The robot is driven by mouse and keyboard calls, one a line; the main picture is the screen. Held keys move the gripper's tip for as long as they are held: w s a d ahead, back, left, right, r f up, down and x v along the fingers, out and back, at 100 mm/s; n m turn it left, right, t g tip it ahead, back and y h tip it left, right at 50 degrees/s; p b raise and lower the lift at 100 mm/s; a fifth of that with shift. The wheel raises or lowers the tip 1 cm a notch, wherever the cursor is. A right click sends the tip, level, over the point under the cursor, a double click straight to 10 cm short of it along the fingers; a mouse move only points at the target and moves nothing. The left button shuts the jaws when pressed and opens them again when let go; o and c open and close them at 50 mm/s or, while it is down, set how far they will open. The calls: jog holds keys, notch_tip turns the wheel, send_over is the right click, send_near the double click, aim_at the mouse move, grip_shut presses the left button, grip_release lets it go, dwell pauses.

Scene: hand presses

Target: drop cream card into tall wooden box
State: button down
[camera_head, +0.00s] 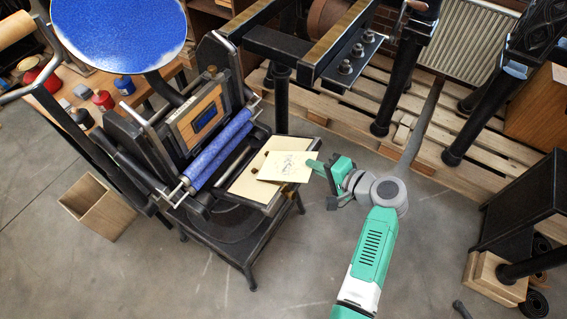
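The tall wooden box (97,207), open at the top, stands on the floor at left, beyond the press.
The small press (185,140), with a blue roller (217,150) and blue ink disc (120,32), stands between my gripper and the box. A bench with red and blue tins is behind it. A large press on a pallet (480,150) fills the upper right. Floor in front is clear.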

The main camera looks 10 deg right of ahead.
jog(key=shift+s+d+r, duration=0.25)
jog(key=shift+d, duration=0.25)
jog(key=shift+s+d+r, duration=0.2)
jog(key=shift+s+d, duration=0.05)
jog(key=shift+d, duration=0.25)
jog(key=r+p, duration=0.1)
jog(key=d+r+p, duration=0.1)
jog(key=s+d+r+p, duration=0.1)
jog(key=r+p, duration=0.1)
jog(key=shift+s+d, duration=0.1)
jog(key=shift+d, duration=0.15)
